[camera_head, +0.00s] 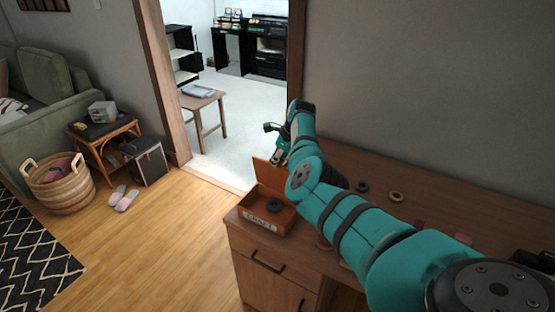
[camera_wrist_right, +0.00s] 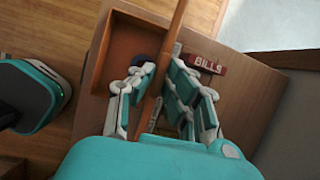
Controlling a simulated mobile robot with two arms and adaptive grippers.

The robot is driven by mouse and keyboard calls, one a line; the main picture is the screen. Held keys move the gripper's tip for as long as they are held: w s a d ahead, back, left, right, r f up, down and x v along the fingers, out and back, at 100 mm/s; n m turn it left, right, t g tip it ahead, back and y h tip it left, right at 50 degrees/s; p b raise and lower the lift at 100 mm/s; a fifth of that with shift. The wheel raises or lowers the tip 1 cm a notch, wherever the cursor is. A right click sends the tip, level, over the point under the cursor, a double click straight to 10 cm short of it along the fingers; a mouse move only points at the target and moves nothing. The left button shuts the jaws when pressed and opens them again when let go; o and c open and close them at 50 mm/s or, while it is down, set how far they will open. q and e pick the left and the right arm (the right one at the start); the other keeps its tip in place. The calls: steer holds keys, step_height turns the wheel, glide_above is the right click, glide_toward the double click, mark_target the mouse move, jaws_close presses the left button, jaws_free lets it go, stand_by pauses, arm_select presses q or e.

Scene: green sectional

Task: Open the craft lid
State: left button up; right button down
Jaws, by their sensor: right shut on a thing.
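The craft box (camera_head: 284,222) is a small orange-brown wooden box with a CRAFT label, near the left end of the wooden desk. Its lid (camera_head: 268,174) stands raised, roughly upright, at the back of the box. A dark blue ring (camera_head: 273,205) lies inside. My right gripper (camera_head: 278,158) is at the raised lid's upper edge. In the right wrist view, the lid (camera_wrist_right: 178,20) shows edge-on as a thin board between the fingers of the gripper (camera_wrist_right: 160,75), which are shut on it. My left gripper is not in view.
A red-brown piece labelled BILLS (camera_wrist_right: 206,64) lies beside the lid. My right arm spans the desk. The wall is behind; a doorway opens at the left.

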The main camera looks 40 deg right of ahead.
steer(key=c, duration=1.4)
jaws_free()
steer(key=shift+o, duration=0.2)
steer(key=v, duration=1.2)
